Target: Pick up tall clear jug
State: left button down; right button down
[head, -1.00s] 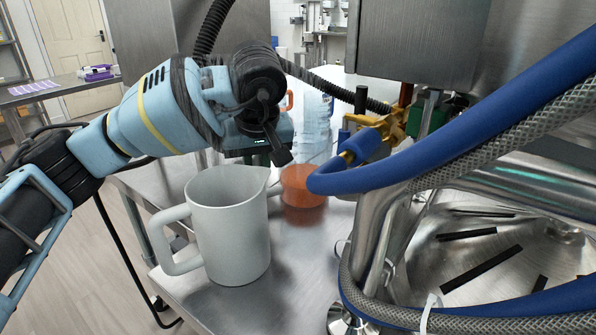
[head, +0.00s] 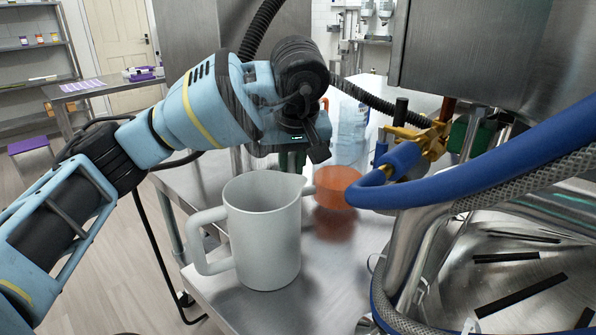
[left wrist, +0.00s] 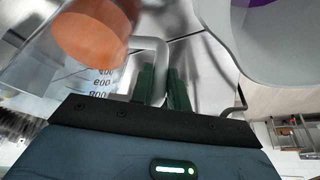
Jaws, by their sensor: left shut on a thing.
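The tall clear jug (head: 352,132) stands behind the white jug (head: 262,232), with orange liquid (head: 337,188) low inside it. Its upper part is partly hidden by my left arm and the blue hose. In the left wrist view, its clear wall with printed volume marks (left wrist: 100,82) and its grey handle (left wrist: 152,60) show at upper left. My left gripper (left wrist: 160,82) is shut on that handle; in the head view the gripper (head: 296,163) is beside the clear jug. An orange reflection lies below the jug on the steel, so it may be slightly raised; I cannot tell surely.
The white jug stands close in front on the steel table (head: 325,285). The blue hose (head: 480,175) with a brass fitting (head: 428,140) and the steel machine crowd the right side. A dark corrugated hose (head: 370,97) passes behind. The floor lies open at left.

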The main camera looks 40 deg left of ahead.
pick_arm(q)
notch_tip(320, 180, up, 8)
jog(key=p, duration=0.2)
jog(key=shift+r, duration=0.15)
